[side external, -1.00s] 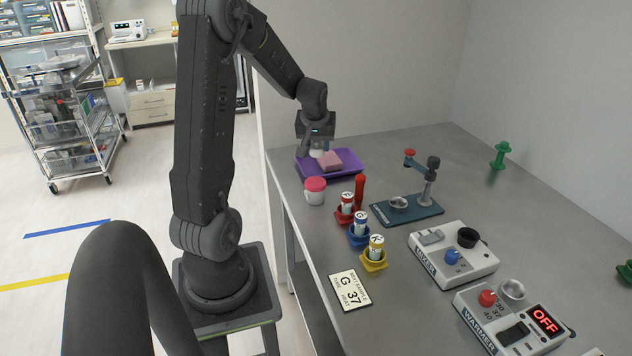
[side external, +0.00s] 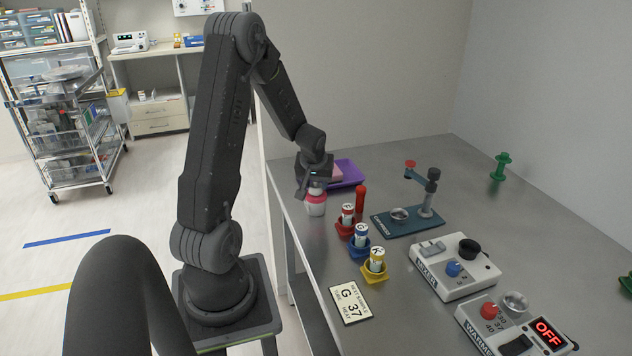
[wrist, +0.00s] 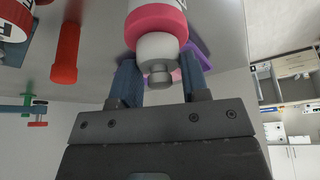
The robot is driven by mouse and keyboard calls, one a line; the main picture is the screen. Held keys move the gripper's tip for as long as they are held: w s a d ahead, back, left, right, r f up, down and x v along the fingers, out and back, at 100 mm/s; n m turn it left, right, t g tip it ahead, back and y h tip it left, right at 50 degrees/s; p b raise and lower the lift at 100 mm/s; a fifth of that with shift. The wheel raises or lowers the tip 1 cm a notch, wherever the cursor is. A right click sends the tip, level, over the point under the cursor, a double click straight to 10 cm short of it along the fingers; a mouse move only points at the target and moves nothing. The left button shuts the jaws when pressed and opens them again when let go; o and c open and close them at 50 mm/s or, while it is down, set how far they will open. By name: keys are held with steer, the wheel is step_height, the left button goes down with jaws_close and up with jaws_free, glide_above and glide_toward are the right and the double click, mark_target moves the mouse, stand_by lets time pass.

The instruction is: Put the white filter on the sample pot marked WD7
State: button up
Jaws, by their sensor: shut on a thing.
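The white filter (wrist: 157,48), a short white cylinder with a grey knob, is between my gripper's blue fingers (wrist: 160,75), and they are shut on it. In the side view my gripper (side external: 315,184) is directly over the white pot with the pink lid (side external: 316,207). In the wrist view the pink lid (wrist: 155,22) shows right against the filter's far end. Whether the two touch or a small gap remains, I cannot tell. No WD7 marking is readable on the pot.
A purple tray (side external: 349,174) with a pink block lies behind my gripper. Vials in red (side external: 345,226), blue (side external: 359,247) and yellow (side external: 374,263) holders stand to the right, beside a red upright piece (side external: 360,202). A blue-based stand (side external: 408,221) is farther right.

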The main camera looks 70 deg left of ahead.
steer(key=shift+f, duration=0.15)
steer(key=o, duration=0.9)
steer(key=v, duration=1.2)
steer(key=w+d+r+m+t+h, duration=0.1)
steer(key=d+r+m, duration=0.2)
steer(key=d, duration=0.6)
steer(key=w+d+r+m+t, duration=0.1)
steer(key=d+r+m, duration=0.25)
steer(key=d, duration=0.45)
steer(key=s+d+r+m+t+h, duration=0.1)
steer(key=s+d+m, duration=0.5)
steer(key=d, duration=0.8)
steer(key=shift+s+r+t+h, duration=0.3)
steer(key=shift+s+r+h, duration=0.45)
steer(key=shift+s+h, duration=0.25)
